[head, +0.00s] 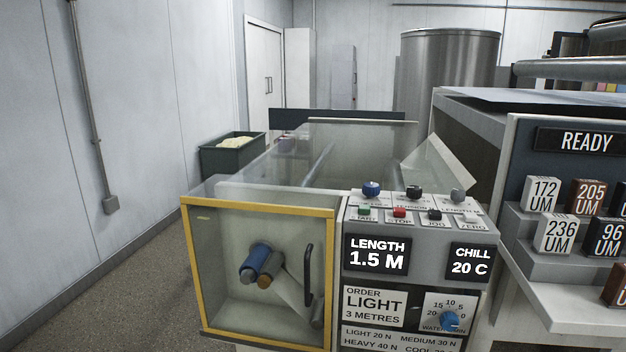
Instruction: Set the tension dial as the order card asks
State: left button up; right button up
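The order card (374,307) on the machine's front reads "ORDER LIGHT 3 METRES". The plate (400,339) below it reads "LIGHT 20 N", "MEDIUM 30 N" and "HEAVY 40 N"; its last entry is cut off. On the sloped panel top, a black knob (414,191) stands above a label that seems to read "TENSION". A blue knob (371,189) is to its left and a grey knob (457,195) to its right, by a "LENGTH" label. The tension knob's scale and pointer are too small to read. Neither of my grippers is in view.
Start, stop, jog and zero buttons (399,212) sit just below the knobs. Displays read "LENGTH 1.5 M" (378,255) and "CHILL 20 C" (469,261). A blue water dial (449,320) is lower right. A yellow-framed clear door (258,275) is left; marked blocks (541,194) stand right.

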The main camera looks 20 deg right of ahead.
aim_at(413, 193)
jog(key=u, duration=2.3)
jog(key=k, duration=1.4)
jog(key=z, duration=1.95)
